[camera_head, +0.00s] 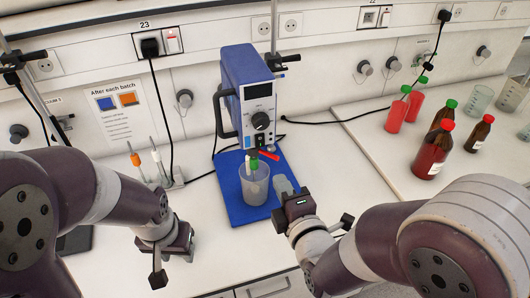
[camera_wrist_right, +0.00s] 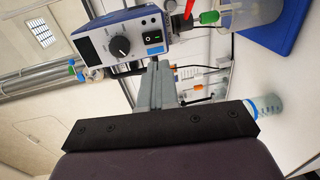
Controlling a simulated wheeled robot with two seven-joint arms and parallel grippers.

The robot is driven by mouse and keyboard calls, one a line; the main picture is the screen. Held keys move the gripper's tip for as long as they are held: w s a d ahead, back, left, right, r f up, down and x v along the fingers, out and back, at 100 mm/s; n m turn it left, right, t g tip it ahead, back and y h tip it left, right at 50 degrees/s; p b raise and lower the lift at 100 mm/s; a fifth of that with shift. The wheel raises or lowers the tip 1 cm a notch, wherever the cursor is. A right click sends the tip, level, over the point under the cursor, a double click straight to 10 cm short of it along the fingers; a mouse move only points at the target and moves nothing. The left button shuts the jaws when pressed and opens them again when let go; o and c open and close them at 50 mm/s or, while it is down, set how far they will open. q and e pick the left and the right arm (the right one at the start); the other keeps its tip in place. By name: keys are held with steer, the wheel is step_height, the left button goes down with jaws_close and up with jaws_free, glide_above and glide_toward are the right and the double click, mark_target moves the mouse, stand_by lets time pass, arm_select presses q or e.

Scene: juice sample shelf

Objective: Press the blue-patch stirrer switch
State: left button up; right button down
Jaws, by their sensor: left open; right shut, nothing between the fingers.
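The stirrer (camera_head: 250,88) is a blue box with a black knob, standing on a blue base plate. In the right wrist view its rocker switch (camera_wrist_right: 152,38) is beside the knob, and a blue patch (camera_wrist_right: 155,51) lies just by the switch. The switch is too small to read clearly in the head view. My right gripper (camera_head: 283,186) is shut and empty, low in front of the stirrer and to the right of the beaker. Its grey fingers (camera_wrist_right: 157,75) point at the stirrer front, apparently apart from the switch. My left gripper (camera_head: 165,264) is open above the table at left.
A beaker (camera_head: 254,188) stands on the base plate (camera_head: 236,210) below the stirrer. A probe stand (camera_head: 171,184) is to its left. Red-filled bottles (camera_head: 433,152) and beakers stand at right. A black cable (camera_head: 330,120) runs along the back. The table right of the plate is mostly clear.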

steer(key=p, duration=0.3)
glide_toward(261, 146)
steer(key=x, duration=0.5)
steer(key=shift+w+a, duration=0.1)
steer(key=shift+w, duration=0.1)
steer(key=shift+w+a+f, duration=0.15)
steer(key=shift+w+a, duration=0.15)
steer(key=shift+w, duration=0.35)
